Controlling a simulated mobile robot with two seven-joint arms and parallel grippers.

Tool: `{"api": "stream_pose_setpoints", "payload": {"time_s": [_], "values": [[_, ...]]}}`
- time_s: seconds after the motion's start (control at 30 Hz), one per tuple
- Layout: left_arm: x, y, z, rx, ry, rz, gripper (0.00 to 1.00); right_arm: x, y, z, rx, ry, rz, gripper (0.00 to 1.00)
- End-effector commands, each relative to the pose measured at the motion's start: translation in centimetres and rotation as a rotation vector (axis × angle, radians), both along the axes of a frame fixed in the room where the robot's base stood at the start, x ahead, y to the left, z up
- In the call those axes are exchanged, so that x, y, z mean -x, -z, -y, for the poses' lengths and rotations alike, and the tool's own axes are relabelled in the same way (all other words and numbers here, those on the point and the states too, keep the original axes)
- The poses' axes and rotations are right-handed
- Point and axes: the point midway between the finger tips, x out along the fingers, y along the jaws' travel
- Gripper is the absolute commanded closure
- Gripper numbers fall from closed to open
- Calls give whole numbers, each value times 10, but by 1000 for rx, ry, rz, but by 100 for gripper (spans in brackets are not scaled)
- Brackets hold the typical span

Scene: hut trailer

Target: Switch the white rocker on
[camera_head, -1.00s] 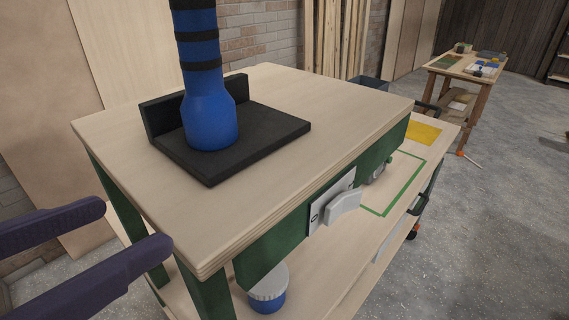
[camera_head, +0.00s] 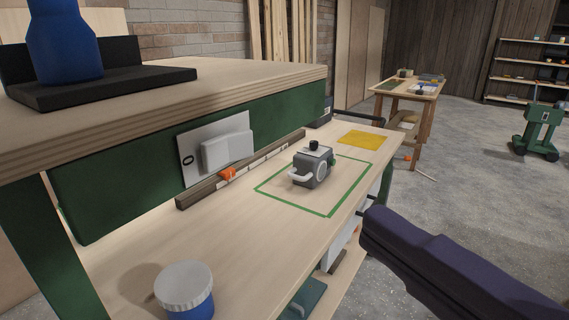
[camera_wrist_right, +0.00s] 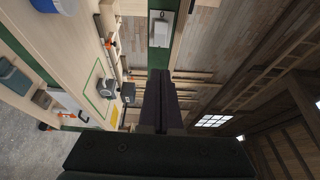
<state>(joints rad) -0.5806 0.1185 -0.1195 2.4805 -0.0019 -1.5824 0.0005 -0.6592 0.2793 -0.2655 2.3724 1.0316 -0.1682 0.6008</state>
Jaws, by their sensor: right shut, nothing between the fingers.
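The white rocker (camera_head: 228,151) sits on a light grey plate (camera_head: 240,123) on the green front board under the upper worktop. A dark "0" mark shows at the plate's left side; the rocker hides the right part of the plate. In the right wrist view the plate with the rocker (camera_wrist_right: 160,29) shows at the top, beyond the fingertips. My right gripper (camera_head: 374,226), dark purple, is shut and empty at the lower right, apart from the rocker and well to its right. It also shows in the right wrist view (camera_wrist_right: 162,76). My left gripper is out of view.
A grey device (camera_head: 312,168) stands inside a green outline on the lower shelf. A level-like bar with an orange clip (camera_head: 227,173) lies below the rocker. A white-lidded blue jar (camera_head: 185,290) stands at the front. A yellow sheet (camera_head: 363,139) lies farther back. The upper worktop (camera_head: 250,77) overhangs the board.

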Motion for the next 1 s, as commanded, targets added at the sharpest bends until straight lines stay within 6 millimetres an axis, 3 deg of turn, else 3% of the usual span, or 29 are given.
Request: {"api": "stream_pose_setpoints", "payload": {"time_s": [0.27,0.43,1.0], "values": [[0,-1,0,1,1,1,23,-1,-1,0,2,0,1,100],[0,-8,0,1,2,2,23,-12,-3,-6,2,2,2,100],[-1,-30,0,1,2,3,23,-106,-2,-62,4,-1,3,100]]}}
